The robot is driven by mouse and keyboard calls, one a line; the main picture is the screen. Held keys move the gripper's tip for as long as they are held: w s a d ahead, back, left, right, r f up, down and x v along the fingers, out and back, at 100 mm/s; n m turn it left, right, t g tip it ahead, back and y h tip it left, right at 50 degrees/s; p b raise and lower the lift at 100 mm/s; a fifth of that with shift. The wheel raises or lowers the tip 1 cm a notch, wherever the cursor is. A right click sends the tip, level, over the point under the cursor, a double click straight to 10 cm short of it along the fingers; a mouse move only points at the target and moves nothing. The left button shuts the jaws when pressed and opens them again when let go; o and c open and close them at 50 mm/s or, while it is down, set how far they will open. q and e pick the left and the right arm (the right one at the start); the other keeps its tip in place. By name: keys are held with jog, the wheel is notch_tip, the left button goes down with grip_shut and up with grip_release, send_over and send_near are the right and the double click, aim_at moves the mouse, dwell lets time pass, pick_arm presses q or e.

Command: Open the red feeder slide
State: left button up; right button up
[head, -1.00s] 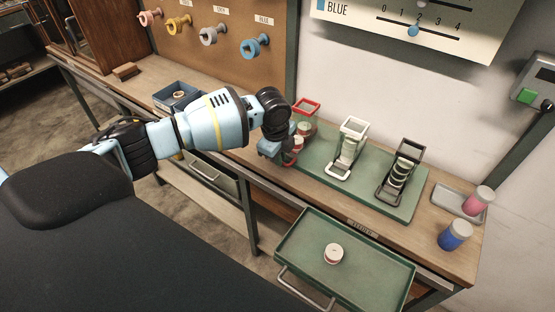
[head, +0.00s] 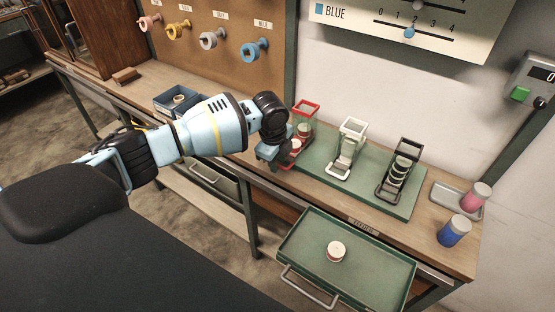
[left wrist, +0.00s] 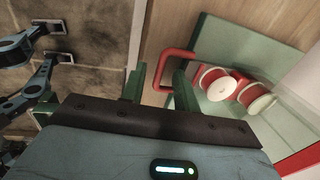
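The red feeder (head: 306,107) stands at the left end of the green base plate, with red-and-white rolls (head: 295,146) low in it. My left gripper (head: 272,153) is at its front left and hides part of its lower end. In the left wrist view the red slide's handle loop (left wrist: 163,62) reaches in between the two green fingers of my left gripper (left wrist: 158,86). The fingers stand apart, with gaps to the handle bar. Red-and-white rolls (left wrist: 215,80) lie beyond the handle. My right gripper is not in view.
A white feeder (head: 347,147) and a black feeder (head: 399,170) stand to the right on the green base plate (head: 318,163). An open green drawer (head: 375,270) with one roll (head: 336,251) juts out below. Blue (head: 455,231) and pink (head: 476,196) cylinders are at the right.

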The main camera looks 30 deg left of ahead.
pick_arm(q)
notch_tip(320, 180, up, 8)
jog(key=s, duration=0.1)
jog(key=shift+s+f+p, duration=0.15)
jog(key=shift+p, duration=0.25)
jog(key=shift+s+f, duration=0.1)
dwell(0.4)
